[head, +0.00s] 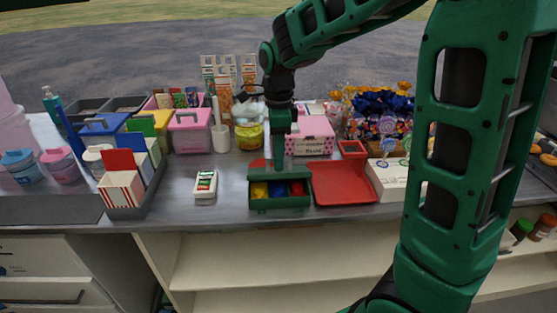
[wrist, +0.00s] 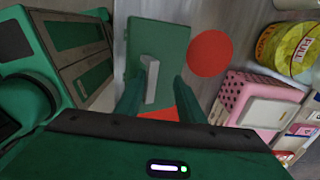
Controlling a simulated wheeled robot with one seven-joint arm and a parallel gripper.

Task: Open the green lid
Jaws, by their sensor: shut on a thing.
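The green lid (wrist: 160,40) is a flat plate with a grey bar handle (wrist: 152,80), seen from above in the wrist view. My gripper (wrist: 155,98) is shut on this handle. In the head view my gripper (head: 280,168) points straight down at the back of a small green box (head: 279,203). Blue, yellow and red contents show in the box, open towards the front. The lid is mostly hidden behind my gripper there, so I cannot tell its exact tilt.
A red tray (head: 343,187) stands close right of the box. A red disc (wrist: 209,53) lies beside the lid. A pink dotted box (head: 310,137) is behind. A small white case (head: 205,186) is to the left, with bare counter around it.

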